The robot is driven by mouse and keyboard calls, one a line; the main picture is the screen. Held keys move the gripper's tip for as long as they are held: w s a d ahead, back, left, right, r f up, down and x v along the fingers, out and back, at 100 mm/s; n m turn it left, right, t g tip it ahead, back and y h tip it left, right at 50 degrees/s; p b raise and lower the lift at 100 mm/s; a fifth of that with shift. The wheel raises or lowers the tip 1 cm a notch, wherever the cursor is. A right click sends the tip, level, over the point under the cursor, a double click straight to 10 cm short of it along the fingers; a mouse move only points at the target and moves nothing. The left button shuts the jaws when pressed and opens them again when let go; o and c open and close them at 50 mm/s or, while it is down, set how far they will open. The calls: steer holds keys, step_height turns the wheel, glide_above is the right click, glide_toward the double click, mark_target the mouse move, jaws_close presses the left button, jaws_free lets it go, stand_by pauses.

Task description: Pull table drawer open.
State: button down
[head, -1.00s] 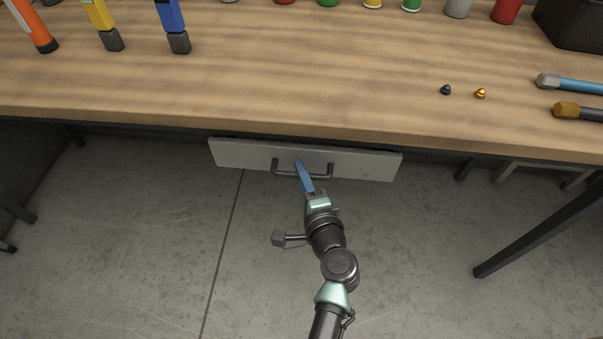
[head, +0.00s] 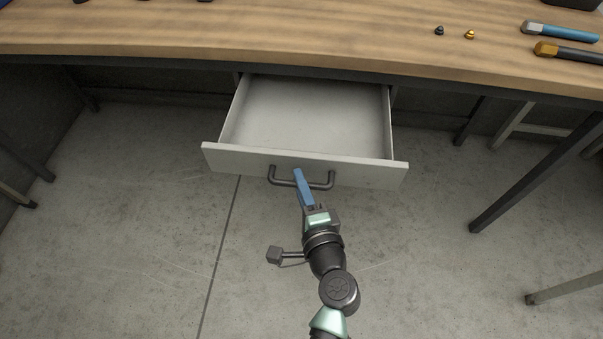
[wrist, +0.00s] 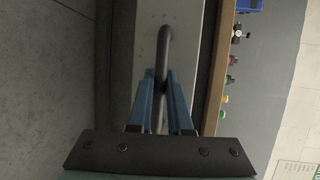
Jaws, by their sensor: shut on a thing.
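The table drawer (head: 300,118) is pulled well out from under the wooden table top (head: 290,42). Its light grey inside shows and looks empty. The drawer front has a dark bar handle (head: 321,185). My gripper (head: 299,174) has its blue fingers closed around the handle near its middle in the head view. In the wrist view the handle (wrist: 164,50) runs between the two blue fingers (wrist: 160,95), in front of the pale drawer front (wrist: 190,50).
On the table top lie a dark small cone (head: 439,31), a golden one (head: 470,34), a blue-handled tool (head: 560,32) and a dark-handled tool with a golden head (head: 570,53). Dark table legs (head: 535,170) stand at the right. The floor around my arm is clear.

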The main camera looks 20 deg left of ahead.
steer(key=shift+s+d, duration=0.25)
steer(key=shift+s, duration=0.35)
steer(key=c, duration=1.1)
jaws_free()
steer(key=v, duration=1.3)
steer(key=shift+p, duration=0.4)
